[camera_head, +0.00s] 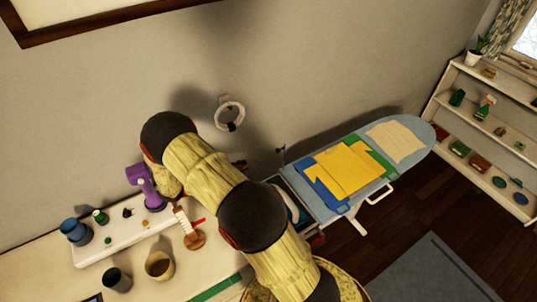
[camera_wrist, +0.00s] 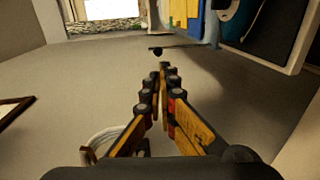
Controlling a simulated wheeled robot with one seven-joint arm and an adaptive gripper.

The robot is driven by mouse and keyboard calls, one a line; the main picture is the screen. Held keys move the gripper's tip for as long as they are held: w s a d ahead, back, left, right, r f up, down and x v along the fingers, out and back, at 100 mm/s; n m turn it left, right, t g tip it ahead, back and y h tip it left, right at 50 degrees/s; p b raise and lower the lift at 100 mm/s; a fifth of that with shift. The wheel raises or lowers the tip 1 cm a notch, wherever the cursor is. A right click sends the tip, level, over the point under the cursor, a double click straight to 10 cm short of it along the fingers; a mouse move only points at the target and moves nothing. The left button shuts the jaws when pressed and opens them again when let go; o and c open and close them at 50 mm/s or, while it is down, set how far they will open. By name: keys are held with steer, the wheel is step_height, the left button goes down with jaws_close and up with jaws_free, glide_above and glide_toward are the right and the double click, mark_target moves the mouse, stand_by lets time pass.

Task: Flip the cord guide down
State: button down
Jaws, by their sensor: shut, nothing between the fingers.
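The cord guide (camera_head: 281,151) looks like a thin dark rod with a small loop or knob at its tip, standing up at the near left end of the ironing board (camera_head: 411,148). In the wrist view the rod runs sideways, with its dark tip (camera_wrist: 157,51) just beyond my fingertips. My gripper (camera_wrist: 164,69) is shut and empty, its fingers meeting at the tips. It points at the cord guide's tip; a small gap seems to lie between them, but I cannot tell the depth. In the head view my arm hides most of the gripper.
Folded yellow cloth (camera_head: 346,171) and a cream cloth (camera_head: 397,142) lie on the board. A white ring (camera_head: 229,115) is mounted on the wall behind my arm. A cluttered white shelf (camera_head: 112,238) stands left. The wall runs close behind the cord guide.

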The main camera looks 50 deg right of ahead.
mark_target(279, 149)
steer(key=p+x, duration=0.1)
steer(key=x, duration=1.3)
steer(key=shift+s+d+r+y, duration=0.25)
steer(key=shift+d+r+y, duration=0.15)
steer(key=shift+d, duration=0.2)
steer(key=shift+s+d+r+y, duration=0.2)
steer(key=shift+d+r+y, duration=0.1)
steer(key=shift+d+y, duration=0.3)
steer(key=s+d+f+t+y+p, duration=0.1)
steer(key=s+d+y+p, duration=0.1)
steer(key=d+y+p, duration=0.2)
steer(key=s+d+f+t+y+p, duration=0.1)
steer(key=d+y+p, duration=0.4)
steer(key=d, duration=0.5)
steer(key=shift+s+d+t+y, duration=0.2)
steer(key=shift+s+t+y, duration=0.2)
steer(key=shift+s+t, duration=0.4)
steer(key=shift+w+a, duration=0.1)
steer(key=shift+a, duration=0.05)
steer(key=shift+w+a+f+b, duration=0.15)
steer(key=shift+a+f+b, duration=0.2)
steer(key=shift+a+b, duration=0.25)
